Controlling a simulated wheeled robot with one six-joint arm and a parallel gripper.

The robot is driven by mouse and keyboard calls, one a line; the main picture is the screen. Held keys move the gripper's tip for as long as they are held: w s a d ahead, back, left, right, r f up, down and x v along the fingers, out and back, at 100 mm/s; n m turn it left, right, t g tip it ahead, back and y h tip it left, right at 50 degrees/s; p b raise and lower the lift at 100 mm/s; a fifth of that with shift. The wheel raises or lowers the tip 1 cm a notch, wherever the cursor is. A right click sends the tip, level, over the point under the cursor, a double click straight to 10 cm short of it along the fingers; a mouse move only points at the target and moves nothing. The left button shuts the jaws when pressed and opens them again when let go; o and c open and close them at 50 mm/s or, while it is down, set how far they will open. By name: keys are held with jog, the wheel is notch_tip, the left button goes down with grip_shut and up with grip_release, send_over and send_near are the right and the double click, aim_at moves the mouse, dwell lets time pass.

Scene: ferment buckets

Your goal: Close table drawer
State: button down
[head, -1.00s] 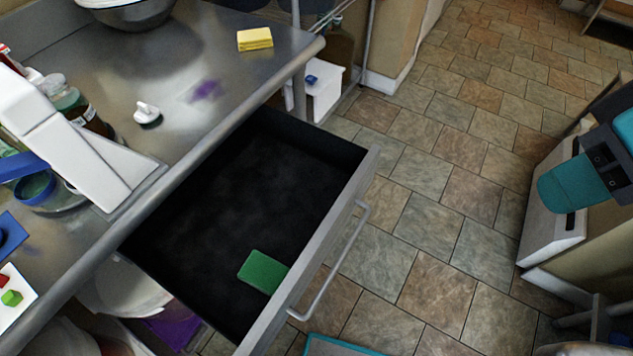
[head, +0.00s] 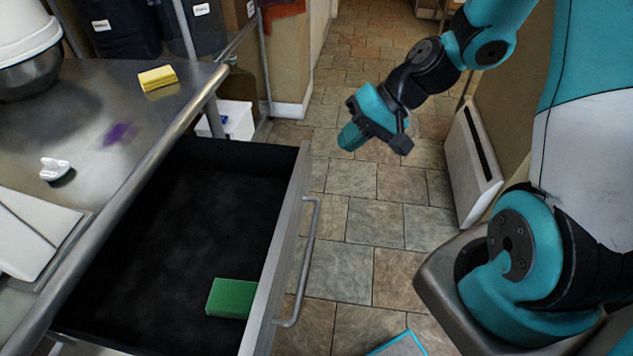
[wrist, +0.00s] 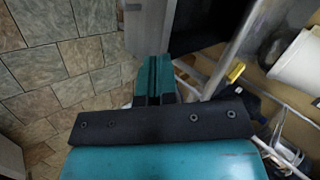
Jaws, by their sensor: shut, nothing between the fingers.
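The table drawer (head: 285,245) is pulled out from under the metal table (head: 85,125). Its dark inside shows, with a green block (head: 232,298) lying near the front panel. A bar handle (head: 309,262) runs along the outer face of the front panel. My gripper (head: 345,140) is in the air over the floor, beyond the drawer's far front corner and apart from it. In the wrist view my gripper's teal fingers (wrist: 154,75) are together and empty. A grey panel end and dark interior of the drawer (wrist: 150,28) show ahead of them.
A yellow sponge (head: 158,78), a white knob-like item (head: 54,169) and a metal bowl (head: 30,75) are on the table. A white bin (head: 236,120) stands below its far end. The tiled floor (head: 350,220) right of the drawer is open; a white panel (head: 473,165) stands at right.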

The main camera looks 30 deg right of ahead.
jog(key=w+d+f+m+t+b, duration=0.1)
jog(key=d+f+m+t, duration=0.1)
jog(key=d+f+m, duration=0.4)
jog(key=n, duration=0.2)
send_near(309, 176)
notch_tip(309, 176, down, 4)
jog(key=a, duration=0.1)
jog(key=w+a, duration=0.1)
jog(key=a, duration=0.1)
jog(key=shift+w+a+f+t, duration=0.15)
jog(key=shift+w+a+t, duration=0.05)
jog(key=shift+t, duration=0.1)
jog(key=shift+w+a, duration=0.3)
jog(key=shift+a, duration=0.1)
